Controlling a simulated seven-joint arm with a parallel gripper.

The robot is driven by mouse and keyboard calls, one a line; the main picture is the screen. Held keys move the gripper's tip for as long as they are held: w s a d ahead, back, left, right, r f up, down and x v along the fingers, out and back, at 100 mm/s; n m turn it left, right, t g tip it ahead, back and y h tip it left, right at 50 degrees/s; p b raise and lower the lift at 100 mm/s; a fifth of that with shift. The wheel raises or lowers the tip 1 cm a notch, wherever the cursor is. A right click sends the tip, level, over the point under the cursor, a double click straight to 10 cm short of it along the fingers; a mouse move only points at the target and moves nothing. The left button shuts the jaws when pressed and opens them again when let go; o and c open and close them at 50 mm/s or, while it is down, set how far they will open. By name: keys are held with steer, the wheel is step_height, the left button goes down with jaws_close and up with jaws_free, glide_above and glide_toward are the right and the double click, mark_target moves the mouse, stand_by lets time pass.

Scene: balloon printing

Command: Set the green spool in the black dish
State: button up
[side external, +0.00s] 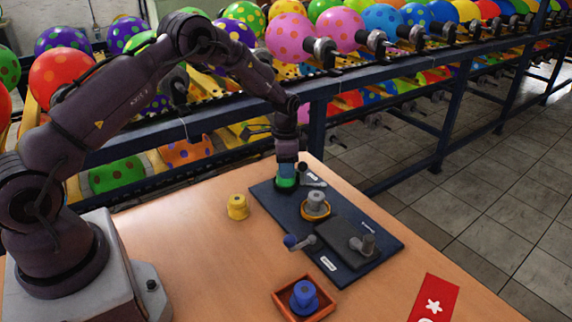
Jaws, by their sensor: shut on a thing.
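The green spool (286,183) is at the far left part of the dark blue board. My gripper (287,174) points straight down and is shut on it from above, covering its top. A dark rim shows close around the foot of the green spool; it looks like the black dish (276,188), mostly hidden by the spool and gripper. I cannot tell whether the spool rests on the dish's floor or hangs slightly above it.
A yellow spool (237,207) stands left. A blue spool (304,297) sits in a red-brown tray (279,297) in front.

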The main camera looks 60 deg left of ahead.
steer(key=shift+f, duration=0.2)
steer(key=o, duration=0.9)
step_height(320, 180, up, 12)
steer(key=s+d+r+n+t, duration=0.2)
steer(key=s+d+r, duration=0.2)
steer(key=s, duration=0.5)
steer(key=s+d+r+n+t, duration=0.1)
steer(key=s+d+r+n, duration=0.1)
steer(key=s+d+r, duration=0.3)
steer(key=s+d+r+n+t, duration=0.2)
steer(key=s+d+r, duration=0.3)
steer(key=s+r, duration=0.4)
steer(key=shift+s+t, duration=0.3)
steer(key=shift+s, duration=2.9)
